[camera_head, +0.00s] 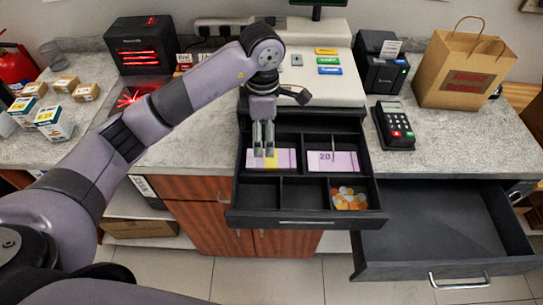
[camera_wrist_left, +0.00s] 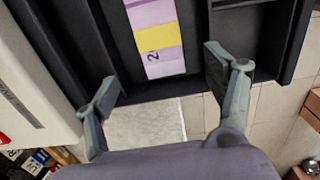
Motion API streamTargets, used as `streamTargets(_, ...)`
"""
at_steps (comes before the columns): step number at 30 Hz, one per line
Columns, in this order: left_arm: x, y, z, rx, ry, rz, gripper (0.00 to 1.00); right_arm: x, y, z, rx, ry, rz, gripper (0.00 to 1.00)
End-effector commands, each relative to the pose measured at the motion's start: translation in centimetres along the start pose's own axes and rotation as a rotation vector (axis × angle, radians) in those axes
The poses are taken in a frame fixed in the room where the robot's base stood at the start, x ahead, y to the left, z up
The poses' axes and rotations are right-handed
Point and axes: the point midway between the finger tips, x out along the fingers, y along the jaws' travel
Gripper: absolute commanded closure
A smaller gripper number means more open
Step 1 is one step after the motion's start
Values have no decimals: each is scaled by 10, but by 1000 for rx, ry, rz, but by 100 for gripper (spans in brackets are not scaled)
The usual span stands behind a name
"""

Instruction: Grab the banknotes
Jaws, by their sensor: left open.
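The open cash drawer (camera_head: 304,222) has several compartments. A purple banknote bundle with a yellow band (camera_head: 285,159) lies in its back left compartment; it also shows in the left wrist view (camera_wrist_left: 158,42). A second purple banknote bundle marked 20 (camera_head: 345,162) lies in the back right compartment. My left gripper (camera_head: 263,151) points down over the left bundle and hides part of it. In the left wrist view its fingers are spread apart (camera_wrist_left: 161,70) with nothing between them, and the bundle lies beyond the tips. My right gripper is not in view.
Coins (camera_head: 350,198) fill the front right compartment; the front left and middle ones look empty. The cash register (camera_head: 320,85) stands behind the drawer. A card terminal (camera_head: 394,124) and paper bag (camera_head: 462,70) stand right. A larger empty drawer (camera_head: 440,225) is open below.

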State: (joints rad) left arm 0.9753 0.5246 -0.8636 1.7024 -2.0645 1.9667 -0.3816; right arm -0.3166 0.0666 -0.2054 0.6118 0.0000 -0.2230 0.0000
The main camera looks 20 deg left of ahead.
Motion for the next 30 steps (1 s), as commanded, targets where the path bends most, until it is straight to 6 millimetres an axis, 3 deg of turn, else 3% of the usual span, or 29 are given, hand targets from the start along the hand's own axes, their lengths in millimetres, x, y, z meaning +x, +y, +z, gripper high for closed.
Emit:
streamTargets(8,30,0,-1,0,1,0,23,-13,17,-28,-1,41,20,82)
streamTargets(16,58,-2,0,-1,2,-5,23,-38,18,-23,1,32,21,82)
streamTargets(21,80,-1,0,-1,1,0,23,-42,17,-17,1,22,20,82)
streamTargets(30,84,0,0,0,0,2,25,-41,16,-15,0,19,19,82)
